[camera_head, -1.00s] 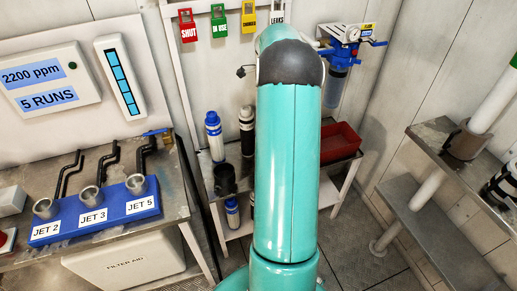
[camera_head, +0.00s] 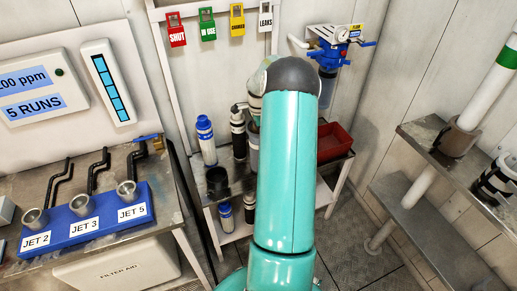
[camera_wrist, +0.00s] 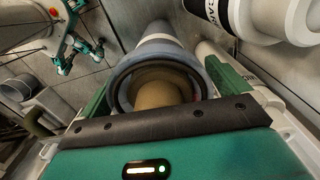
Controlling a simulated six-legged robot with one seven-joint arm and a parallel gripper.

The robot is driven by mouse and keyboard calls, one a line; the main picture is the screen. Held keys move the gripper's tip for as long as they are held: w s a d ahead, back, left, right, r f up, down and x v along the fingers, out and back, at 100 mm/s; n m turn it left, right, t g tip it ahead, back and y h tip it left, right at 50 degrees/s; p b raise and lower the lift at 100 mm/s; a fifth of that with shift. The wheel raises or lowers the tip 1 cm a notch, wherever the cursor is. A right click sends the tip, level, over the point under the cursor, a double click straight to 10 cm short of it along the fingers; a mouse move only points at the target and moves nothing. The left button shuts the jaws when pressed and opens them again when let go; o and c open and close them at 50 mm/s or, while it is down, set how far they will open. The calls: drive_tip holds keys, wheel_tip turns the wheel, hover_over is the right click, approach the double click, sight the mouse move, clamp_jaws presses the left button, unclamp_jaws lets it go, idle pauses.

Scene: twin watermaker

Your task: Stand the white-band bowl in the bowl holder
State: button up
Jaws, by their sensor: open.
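In the wrist view, a grey-rimmed cylinder (camera_wrist: 120,92), open at the near end with a tan inside, lies between the green jaws of my gripper (camera_wrist: 165,85). A pale band shows at its far side; it may be the white-band bowl. The jaws are open, and I cannot tell whether they touch it. In the head view, my arm hides my gripper. A grey piece (camera_head: 253,150) shows beside my arm, next to a black white-banded bottle (camera_head: 238,135). A black cup (camera_head: 217,181) at the bench's front edge may be the bowl holder; I cannot tell.
A blue-capped bottle (camera_head: 206,140) stands left of the black one. More bottles stand on the lower shelf (camera_head: 235,232). A red tray (camera_head: 335,141) is at the bench's right. A blue jet rack (camera_head: 85,216) is at left, and a metal shelf (camera_head: 420,130) at right.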

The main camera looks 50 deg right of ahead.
drive_tip(key=c, duration=1.5)
drive_tip(key=shift+c, duration=0.2)
drive_tip(key=shift+r, duration=0.1)
